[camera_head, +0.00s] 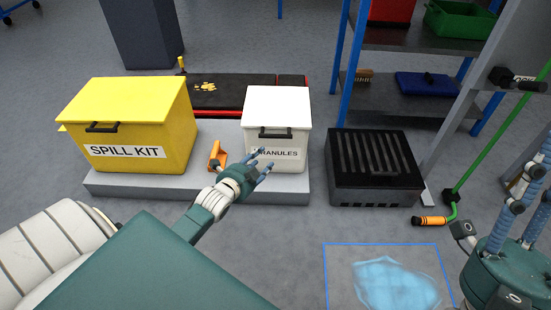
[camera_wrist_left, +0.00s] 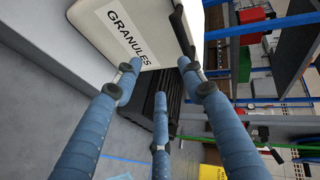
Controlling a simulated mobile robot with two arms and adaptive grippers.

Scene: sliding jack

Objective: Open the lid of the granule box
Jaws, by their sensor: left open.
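The granule box (camera_head: 290,158) is white with a "GRANULES" label, and stands on a low grey platform. Its white lid (camera_head: 277,105) is shut, with a dark handle (camera_head: 275,135) at the front edge. My left gripper (camera_head: 265,167) is open and empty in front of the box, below the handle, and covers part of the label. In the left wrist view, its blue fingers (camera_wrist_left: 163,88) are spread; the label (camera_wrist_left: 127,32) and the dark handle (camera_wrist_left: 183,32) lie beyond them. Contact with the box cannot be told. My right gripper (camera_head: 515,215) shows partly at the right edge.
A yellow spill kit box (camera_head: 130,130) stands left of the granule box on the platform (camera_head: 210,190). An orange object (camera_head: 216,155) lies between them. A black slotted crate (camera_head: 373,180) is to the right. A blue-outlined spill (camera_head: 390,280) marks the floor in front.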

